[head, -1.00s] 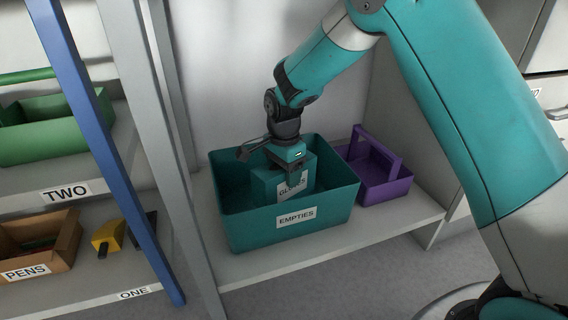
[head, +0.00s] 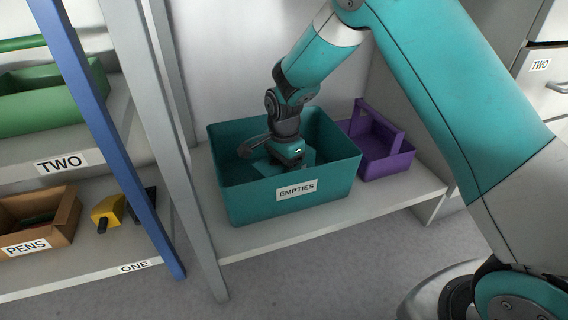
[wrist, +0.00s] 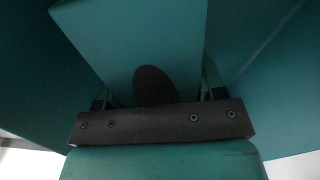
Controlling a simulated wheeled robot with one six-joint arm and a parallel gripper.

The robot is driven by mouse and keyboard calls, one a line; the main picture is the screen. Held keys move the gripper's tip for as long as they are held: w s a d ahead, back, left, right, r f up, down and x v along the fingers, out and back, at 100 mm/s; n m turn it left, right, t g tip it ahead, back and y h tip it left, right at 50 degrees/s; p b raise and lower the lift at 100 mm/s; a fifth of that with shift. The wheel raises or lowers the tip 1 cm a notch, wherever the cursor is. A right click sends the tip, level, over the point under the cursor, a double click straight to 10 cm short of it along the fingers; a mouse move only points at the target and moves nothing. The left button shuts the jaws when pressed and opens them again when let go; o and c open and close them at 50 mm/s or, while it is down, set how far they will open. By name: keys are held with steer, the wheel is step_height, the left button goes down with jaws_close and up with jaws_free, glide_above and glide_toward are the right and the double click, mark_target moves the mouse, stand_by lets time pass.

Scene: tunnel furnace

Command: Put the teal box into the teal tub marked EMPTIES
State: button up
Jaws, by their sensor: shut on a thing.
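The teal tub marked EMPTIES (head: 240,205) stands on the low shelf in the head view. The teal box (head: 268,170) is inside the tub, mostly hidden behind its front wall. The box also fills the upper middle of the wrist view (wrist: 110,40), with tub walls around it. My gripper (head: 290,163) reaches down into the tub from above and is shut on the box. Its fingertips are hidden by the tub's front wall in the head view. I cannot tell whether the box touches the tub floor.
A purple carrier with a handle (head: 385,165) stands close to the tub's right. A grey post (head: 180,150) and a blue post (head: 105,140) rise at the left. Beyond them are a green crate (head: 50,110), a PENS box (head: 45,225) and a yellow object (head: 107,212).

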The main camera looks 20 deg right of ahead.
steer(key=o, duration=1)
